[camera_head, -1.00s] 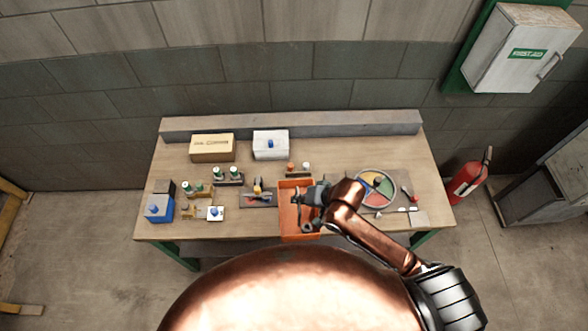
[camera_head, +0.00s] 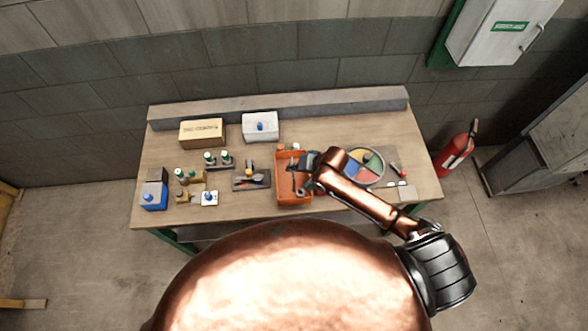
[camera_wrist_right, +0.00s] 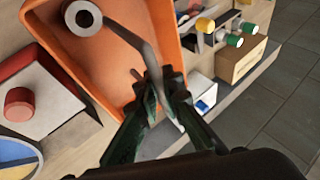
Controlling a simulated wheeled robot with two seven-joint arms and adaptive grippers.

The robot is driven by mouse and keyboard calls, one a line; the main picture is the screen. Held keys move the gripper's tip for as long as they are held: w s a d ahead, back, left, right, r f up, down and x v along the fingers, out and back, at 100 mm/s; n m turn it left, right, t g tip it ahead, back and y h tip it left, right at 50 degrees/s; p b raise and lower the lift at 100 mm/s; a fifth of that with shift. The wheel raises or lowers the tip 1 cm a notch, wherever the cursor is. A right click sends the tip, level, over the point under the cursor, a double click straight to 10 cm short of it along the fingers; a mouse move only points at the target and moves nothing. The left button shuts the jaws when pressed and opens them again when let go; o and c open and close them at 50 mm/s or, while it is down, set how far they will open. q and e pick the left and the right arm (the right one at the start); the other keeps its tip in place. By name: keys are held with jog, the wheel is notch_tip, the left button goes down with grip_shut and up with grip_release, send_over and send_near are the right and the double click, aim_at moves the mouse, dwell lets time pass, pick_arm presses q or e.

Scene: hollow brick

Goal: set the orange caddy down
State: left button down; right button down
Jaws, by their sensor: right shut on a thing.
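The orange caddy (camera_head: 283,196) is at the middle of the workbench, near its front edge. It looks upright. I cannot tell whether its base touches the tabletop. My right gripper (camera_head: 305,170) reaches in from the right over the caddy. In the right wrist view, my right gripper (camera_wrist_right: 162,92) is shut on the grey bent bar that crosses the orange caddy (camera_wrist_right: 85,62), apparently its handle. A pale round end of the bar shows near the caddy's wall. The caddy's underside is hidden. My left gripper is out of view.
On the workbench (camera_head: 235,212), a round coloured tray (camera_head: 381,180) stands close right of the caddy. A grey holder (camera_head: 240,184) is close left. A cardboard box (camera_head: 202,133) and white box (camera_head: 260,130) stand behind. A blue box (camera_head: 153,201) is far left.

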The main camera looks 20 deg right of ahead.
jog(key=w+f, duration=0.1)
jog(key=w+d+f, duration=0.1)
jog(key=shift+w+f, duration=0.1)
jog(key=shift+f, duration=0.2)
jog(key=shift+d+f, duration=0.1)
jog(key=shift+f, duration=1.5)
jog(key=c, duration=2.1)
grip_release()
jog(key=shift+f, duration=0.1)
